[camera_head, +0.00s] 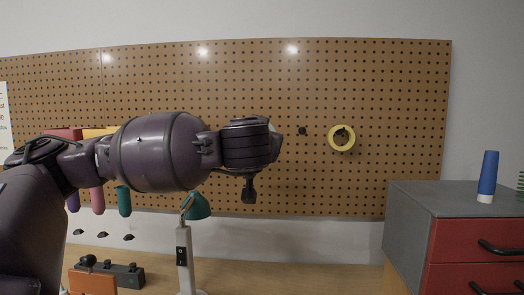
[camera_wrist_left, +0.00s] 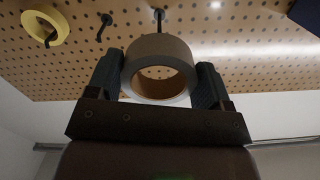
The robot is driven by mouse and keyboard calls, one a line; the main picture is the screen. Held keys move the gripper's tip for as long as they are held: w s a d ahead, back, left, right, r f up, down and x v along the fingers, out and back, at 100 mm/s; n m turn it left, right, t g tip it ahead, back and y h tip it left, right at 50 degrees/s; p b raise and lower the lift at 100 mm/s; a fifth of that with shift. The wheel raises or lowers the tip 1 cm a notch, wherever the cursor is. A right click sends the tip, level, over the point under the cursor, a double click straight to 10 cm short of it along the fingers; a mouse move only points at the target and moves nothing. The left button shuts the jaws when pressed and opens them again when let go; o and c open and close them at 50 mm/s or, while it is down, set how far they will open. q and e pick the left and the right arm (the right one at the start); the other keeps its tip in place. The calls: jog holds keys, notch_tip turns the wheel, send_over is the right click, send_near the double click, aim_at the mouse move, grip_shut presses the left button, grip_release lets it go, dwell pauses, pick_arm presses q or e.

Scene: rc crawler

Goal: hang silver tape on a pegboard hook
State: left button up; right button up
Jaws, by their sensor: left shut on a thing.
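The silver tape (camera_wrist_left: 158,48) is a grey roll with a brown core, held between the two dark fingers of my left gripper (camera_wrist_left: 158,63). The brown pegboard (camera_head: 400,100) stands behind it. In the left wrist view a bare dark hook (camera_wrist_left: 159,16) shows just beyond the roll's upper edge; whether they touch I cannot tell. Another bare hook (camera_wrist_left: 103,25) is left of it and also shows in the head view (camera_head: 302,131). In the head view my left wrist hides the gripper's fingers and the roll. My right gripper is out of view.
A yellow tape roll (camera_head: 332,138) hangs on a hook to the right. Screwdriver-like handles (camera_head: 124,202) hang left, behind my arm. A lamp (camera_head: 185,255) stands below it. A red-drawered cabinet (camera_head: 407,225) with a blue bottle (camera_head: 488,175) is at right.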

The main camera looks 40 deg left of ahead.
pick_arm(q)
jog(key=shift+s, duration=0.1)
jog(key=shift+t, duration=0.3)
jog(key=shift+f, duration=0.1)
